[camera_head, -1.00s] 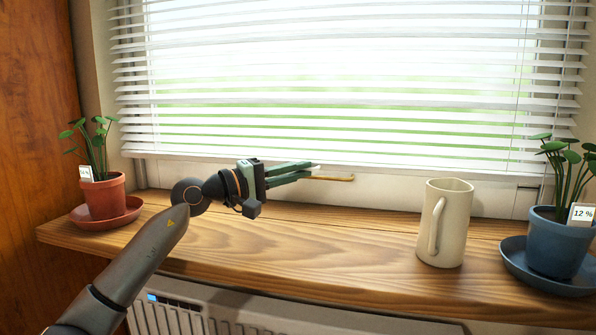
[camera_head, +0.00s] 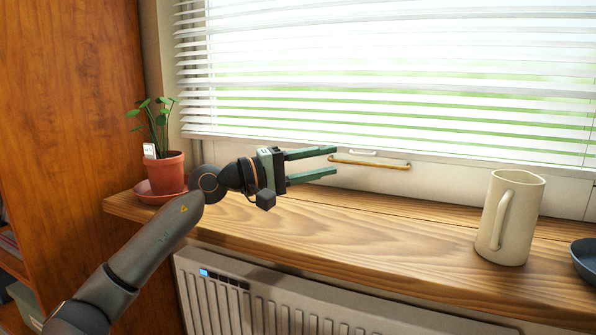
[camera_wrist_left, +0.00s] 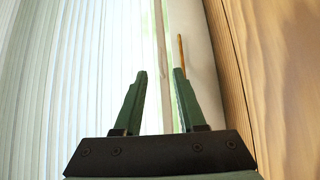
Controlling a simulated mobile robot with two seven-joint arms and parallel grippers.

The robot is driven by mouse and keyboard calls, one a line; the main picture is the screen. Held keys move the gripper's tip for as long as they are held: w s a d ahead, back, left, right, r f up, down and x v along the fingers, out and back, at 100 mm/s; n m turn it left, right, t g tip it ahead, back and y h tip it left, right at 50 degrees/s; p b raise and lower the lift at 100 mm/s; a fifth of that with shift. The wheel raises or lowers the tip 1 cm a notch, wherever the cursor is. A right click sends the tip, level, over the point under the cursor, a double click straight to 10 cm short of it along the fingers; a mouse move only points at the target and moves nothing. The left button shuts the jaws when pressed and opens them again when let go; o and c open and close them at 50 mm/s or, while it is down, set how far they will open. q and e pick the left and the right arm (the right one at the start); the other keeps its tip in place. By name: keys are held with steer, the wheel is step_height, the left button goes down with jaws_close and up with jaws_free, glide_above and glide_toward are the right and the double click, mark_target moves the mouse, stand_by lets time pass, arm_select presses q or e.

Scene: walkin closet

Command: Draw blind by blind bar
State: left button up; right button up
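The white slatted blind (camera_head: 400,85) hangs over the window, with its bottom edge just above the frame; it fills the left of the left wrist view (camera_wrist_left: 50,80). A thin brass-coloured bar (camera_head: 370,162) lies horizontally below the blind, with a small white piece (camera_head: 362,152) just above it. My left gripper (camera_head: 335,161) is open and empty at the bar's left end. In the left wrist view, the bar (camera_wrist_left: 181,50) shows beyond the right fingertip, not between the fingers. I cannot tell whether that finger touches it. My right gripper is not in view.
A wooden sill (camera_head: 330,220) runs below the window, above a white radiator (camera_head: 300,290). A potted plant (camera_head: 165,172) stands at its left end. A cream mug (camera_head: 515,222) and part of a blue saucer (camera_head: 585,262) are at the right. The sill between is clear.

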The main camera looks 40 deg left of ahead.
arm_select(q)
steer(key=shift+b+v, duration=1)
steer(key=shift+v, duration=1.9)
